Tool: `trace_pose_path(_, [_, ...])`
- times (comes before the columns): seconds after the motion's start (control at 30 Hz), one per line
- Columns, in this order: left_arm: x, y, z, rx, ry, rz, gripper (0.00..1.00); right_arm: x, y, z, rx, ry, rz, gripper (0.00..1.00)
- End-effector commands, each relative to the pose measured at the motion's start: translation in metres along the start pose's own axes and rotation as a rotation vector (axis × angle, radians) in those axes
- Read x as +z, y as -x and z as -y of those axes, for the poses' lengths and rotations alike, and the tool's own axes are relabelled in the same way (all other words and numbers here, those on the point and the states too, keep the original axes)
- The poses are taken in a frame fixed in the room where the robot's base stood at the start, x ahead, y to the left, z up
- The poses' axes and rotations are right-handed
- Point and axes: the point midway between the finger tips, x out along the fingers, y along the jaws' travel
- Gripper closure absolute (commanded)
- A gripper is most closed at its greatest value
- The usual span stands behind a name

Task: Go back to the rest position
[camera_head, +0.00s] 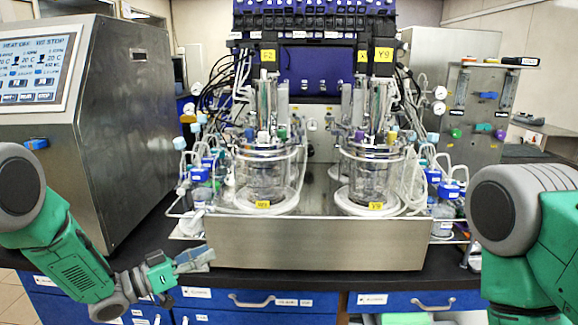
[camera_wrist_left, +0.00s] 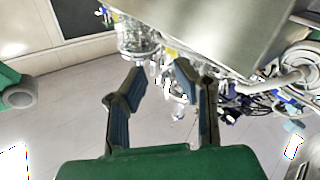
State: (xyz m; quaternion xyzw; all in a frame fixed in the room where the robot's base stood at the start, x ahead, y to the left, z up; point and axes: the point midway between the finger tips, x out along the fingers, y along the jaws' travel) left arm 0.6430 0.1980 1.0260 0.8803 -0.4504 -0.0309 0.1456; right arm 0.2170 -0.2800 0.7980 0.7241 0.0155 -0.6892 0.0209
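My left gripper (camera_head: 208,257) is in front of the counter's front edge, left of centre in the head view, with its fingers pointing right. In the left wrist view its two fingers (camera_wrist_left: 160,68) are apart with nothing between them, so it is open and empty. My right arm (camera_head: 530,235) comes in at the right edge of the head view; its gripper is out of view. Twin glass bioreactor vessels, the left one (camera_head: 262,180) and the right one (camera_head: 370,178), stand upright on a steel base (camera_head: 318,243). The left gripper appears apart from them.
A large steel control unit with a screen (camera_head: 38,72) stands on the left of the black counter (camera_head: 135,245). Blue drawers (camera_head: 255,299) with handles lie below the counter. Blue-capped bottles and tubing flank the vessels. A steel panel with flow tubes (camera_head: 475,115) stands at the right.

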Motion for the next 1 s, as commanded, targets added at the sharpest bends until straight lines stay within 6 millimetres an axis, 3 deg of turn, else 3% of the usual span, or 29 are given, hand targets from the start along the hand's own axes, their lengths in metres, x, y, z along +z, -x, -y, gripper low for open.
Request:
trace_pose_path(0.03, [0.049,0.009,0.001,-0.103,0.045,0.059,0.74,0.001,-0.015,0.000,0.000,0.000,0.000,0.37])
trace_pose_path(0.2, [0.167,0.060,-0.010,-0.408,0.145,0.301,0.74,0.002,-0.036,0.000,0.000,0.000,0.000,0.37])
trace_pose_path(0.37, [0.259,0.131,-0.045,-0.620,0.229,0.583,0.74,0.003,-0.053,0.000,0.000,0.000,0.000,0.37])
trace_pose_path(0.5, [0.319,0.206,-0.092,-0.761,0.299,0.853,0.74,0.004,-0.068,0.001,0.000,0.000,0.000,0.37])
trace_pose_path(0.6, [0.345,0.258,-0.129,-0.834,0.342,1.034,0.74,0.004,-0.077,0.001,0.000,0.000,0.000,0.37])
trace_pose_path(0.73, [0.360,0.310,-0.169,-0.894,0.388,1.217,0.74,0.004,-0.084,0.001,0.000,0.000,0.000,0.37])
trace_pose_path(0.83, [0.362,0.334,-0.189,-0.919,0.409,1.302,0.74,0.004,-0.087,0.001,0.000,0.000,0.000,0.37])
trace_pose_path(1.0, [0.362,0.346,-0.200,-0.933,0.422,1.350,0.74,0.004,-0.088,0.001,0.000,0.000,0.000,0.37])
